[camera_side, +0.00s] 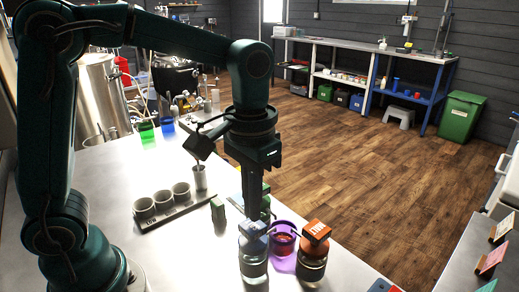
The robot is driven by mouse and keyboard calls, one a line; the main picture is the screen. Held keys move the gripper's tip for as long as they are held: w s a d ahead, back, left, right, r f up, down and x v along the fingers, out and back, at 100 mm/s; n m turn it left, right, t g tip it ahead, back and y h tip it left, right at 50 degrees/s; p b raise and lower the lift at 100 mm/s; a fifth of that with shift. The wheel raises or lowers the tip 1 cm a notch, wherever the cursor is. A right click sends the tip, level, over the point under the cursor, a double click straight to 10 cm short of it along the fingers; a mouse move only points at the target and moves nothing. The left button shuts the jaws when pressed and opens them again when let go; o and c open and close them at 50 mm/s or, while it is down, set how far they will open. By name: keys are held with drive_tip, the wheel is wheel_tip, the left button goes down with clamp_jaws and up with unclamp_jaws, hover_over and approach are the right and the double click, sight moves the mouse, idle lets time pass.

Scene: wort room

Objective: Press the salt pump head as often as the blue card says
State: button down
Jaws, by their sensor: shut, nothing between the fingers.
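My gripper (252,212) points straight down with its fingers shut and empty. Its tips are at or just above the grey-blue head (253,230) of a clear pump bottle (254,262); I cannot tell whether they touch. A second bottle (312,264) with an orange, lettered head (316,231) stands to the right. Which bottle holds salt is not readable. A purple cup (283,239) with red contents stands between and behind them. No blue card can be made out clearly; a small red and blue item (383,286) is cut off at the bottom edge.
Green (146,130) and blue (167,125) items stand farther back. Small cards (491,258) stand on the right-hand counter. The left front tabletop is clear.

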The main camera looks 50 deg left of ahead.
drive_tip(key=shift+f, duration=0.1)
drive_tip(key=shift+f, duration=1.4)
drive_tip(key=shift+r, duration=1.5)
drive_tip(key=shift+r, duration=3)
